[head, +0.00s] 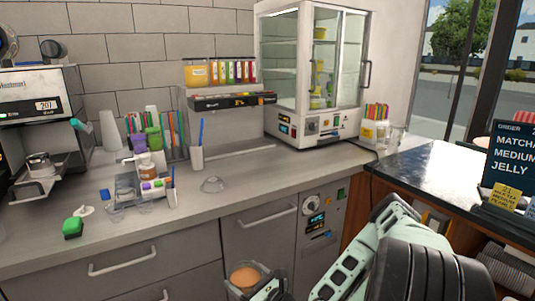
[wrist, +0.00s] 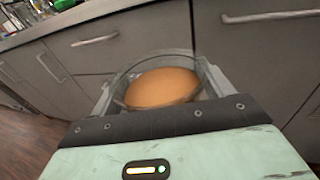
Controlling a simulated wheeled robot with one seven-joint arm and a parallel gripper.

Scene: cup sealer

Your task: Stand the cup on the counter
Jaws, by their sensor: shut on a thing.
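The cup (head: 246,278) is clear and holds an orange-brown drink. My gripper (head: 262,288) is shut on it in front of the cabinet drawers, below the counter top. In the wrist view the cup (wrist: 162,84) sits between the two fingers of my gripper (wrist: 155,95), its open rim and drink surface facing the camera. Its lower part is hidden. The counter (head: 225,205) runs along the wall above and behind the cup, with a bare stretch near its front edge.
A clear dome lid (head: 212,184) lies on the counter. A caddy of small items (head: 145,190) and a green-topped item (head: 73,227) stand to its left. A glass-doored cabinet (head: 315,75) stands at the back. A dark counter (head: 440,175) with an order sign (head: 510,155) is at right.

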